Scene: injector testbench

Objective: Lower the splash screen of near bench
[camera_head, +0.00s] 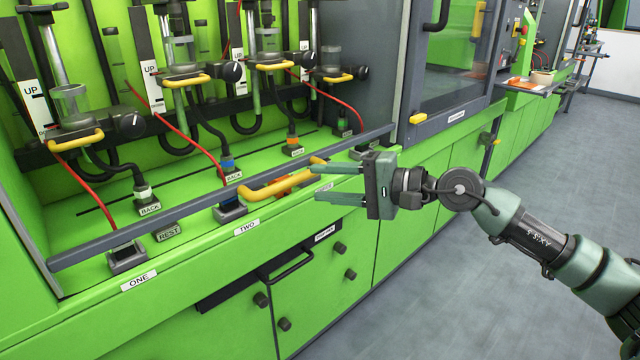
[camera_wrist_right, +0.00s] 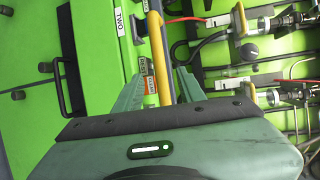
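The near bench's splash screen shows as a long dark grey bar (camera_head: 140,228) running low across the front of the bay, with a yellow handle (camera_head: 276,187) on it. I cannot make out a clear pane. My right gripper (camera_head: 322,183) is open, its two fingers pointing left at the right end of the handle. In the right wrist view the handle (camera_wrist_right: 155,45) runs between the two spread fingers (camera_wrist_right: 160,92), with a gap on both sides, so it does not look gripped. My left gripper is not in view.
Injector fixtures with yellow handles (camera_head: 187,80) and red cables stand behind the bar. The labelled green ledge (camera_head: 190,262) and a drawer with a dark handle (camera_head: 285,265) lie below. A glazed cabinet (camera_head: 450,60) stands right of the bay. The grey floor (camera_head: 530,160) is clear.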

